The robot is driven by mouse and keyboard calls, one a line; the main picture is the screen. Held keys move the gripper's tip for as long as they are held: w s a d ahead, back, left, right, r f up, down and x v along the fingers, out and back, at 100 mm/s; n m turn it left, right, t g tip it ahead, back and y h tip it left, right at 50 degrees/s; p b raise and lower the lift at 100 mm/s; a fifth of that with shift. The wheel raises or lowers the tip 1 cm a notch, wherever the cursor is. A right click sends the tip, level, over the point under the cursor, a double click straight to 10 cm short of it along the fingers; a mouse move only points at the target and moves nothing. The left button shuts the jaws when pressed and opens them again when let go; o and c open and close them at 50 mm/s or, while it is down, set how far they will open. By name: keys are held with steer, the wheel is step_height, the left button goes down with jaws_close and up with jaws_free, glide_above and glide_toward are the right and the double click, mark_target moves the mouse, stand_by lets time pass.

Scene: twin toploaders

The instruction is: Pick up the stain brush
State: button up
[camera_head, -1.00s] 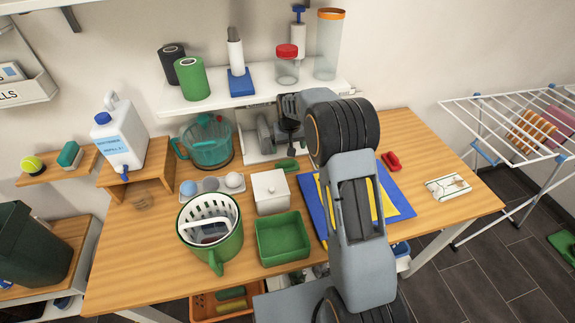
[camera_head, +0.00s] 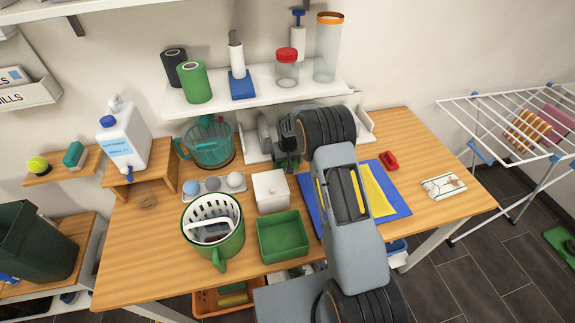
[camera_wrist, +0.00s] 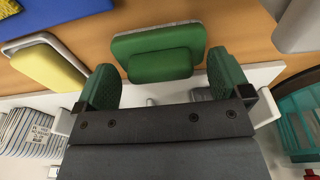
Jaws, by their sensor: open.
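The stain brush (camera_wrist: 155,52) looks like a green block with a stepped back and a thin pale edge. In the wrist view it sits on the wooden table just ahead of my gripper (camera_wrist: 163,66). The gripper is open, with one green-padded finger on each side of the brush. Gaps show between the brush and the fingers, and I cannot tell whether the tips reach down beside it. In the head view my gripper (camera_head: 289,158) points down at the back of the table, and it mostly hides the brush there.
The white lidded box (camera_head: 271,190) stands close in front of the gripper, and the teal jug (camera_head: 211,148) is to its left. A blue mat (camera_head: 395,188) lies to the right. The white shelf (camera_head: 265,93) is above and behind. A yellow pad (camera_wrist: 48,66) shows beside one finger.

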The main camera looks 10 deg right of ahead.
steer(key=shift+c, duration=0.3)
steer(key=c, duration=1)
steer(key=shift+o, duration=0.2)
steer(key=shift+r, duration=0.1)
steer(key=shift+r+b, duration=0.5)
steer(key=shift+b, duration=0.05)
steer(key=s+a+r+b, duration=0.5)
steer(key=s+a+r, duration=0.2)
steer(key=a+r, duration=0.5)
